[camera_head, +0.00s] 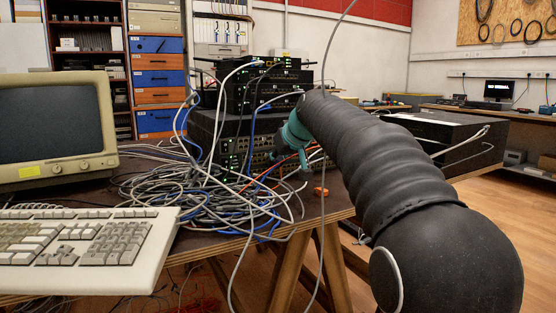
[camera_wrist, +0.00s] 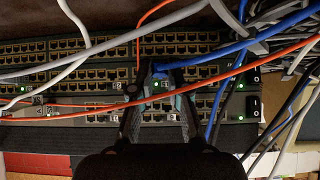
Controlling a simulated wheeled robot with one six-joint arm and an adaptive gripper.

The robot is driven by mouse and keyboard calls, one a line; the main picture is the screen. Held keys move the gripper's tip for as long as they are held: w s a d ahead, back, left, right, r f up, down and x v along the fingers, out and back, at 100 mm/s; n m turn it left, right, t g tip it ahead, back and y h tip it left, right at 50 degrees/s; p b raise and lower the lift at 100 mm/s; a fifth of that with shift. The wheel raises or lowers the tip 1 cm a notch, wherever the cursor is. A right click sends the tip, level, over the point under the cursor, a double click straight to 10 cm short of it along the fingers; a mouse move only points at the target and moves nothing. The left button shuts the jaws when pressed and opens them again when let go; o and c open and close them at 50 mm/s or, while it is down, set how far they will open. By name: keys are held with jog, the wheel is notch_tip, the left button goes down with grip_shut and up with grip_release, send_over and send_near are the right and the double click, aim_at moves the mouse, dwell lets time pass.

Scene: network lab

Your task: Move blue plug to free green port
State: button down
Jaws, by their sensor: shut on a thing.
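My gripper (camera_wrist: 163,80) reaches up from the bottom middle of the wrist view, its two dark fingers in front of the rows of ports. It is shut on the blue plug (camera_wrist: 159,70), whose blue cable (camera_wrist: 222,51) runs off to the upper right. The fingers hide much of the plug, so I cannot tell whether it sits in a port. A green light (camera_wrist: 156,84) shows between the fingers. Other green lights show at the left (camera_wrist: 22,89) and right (camera_wrist: 240,87). In the head view the teal wrist end (camera_head: 294,135) of my arm is at the switch stack (camera_head: 235,150); the fingers are hidden.
Orange cables (camera_wrist: 75,107) and grey cables (camera_wrist: 105,66) cross before the ports. A tangle of grey and blue cables (camera_head: 205,195) covers the table beside the stack. A keyboard (camera_head: 85,245) and an old monitor (camera_head: 55,125) stand at left. A black box (camera_head: 440,135) is at right.

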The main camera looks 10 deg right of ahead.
jog(key=shift+w+a+p, duration=0.3)
jog(key=shift+w+p, duration=0.5)
dwell(2.2)
jog(key=c, duration=1.1)
grip_release()
jog(key=v, duration=1.2)
jog(key=shift+s, duration=0.1)
jog(key=s+d+f+m+g+h+p, duration=0.1)
jog(key=s+f+p, duration=0.1)
jog(key=s+f, duration=0.5)
jog(key=s+f+m+g+h+p, duration=0.1)
jog(key=s+f+p, duration=0.2)
jog(key=s+f, duration=0.5)
jog(key=s+d+f+m+g+h+p, duration=0.1)
jog(key=s+f, duration=0.6)
jog(key=s, duration=1.3)
jog(key=shift+d+f+m+g+p, duration=0.15)
jog(key=shift+d+m+g+p, duration=0.3)
jog(key=shift+p, duration=0.35)
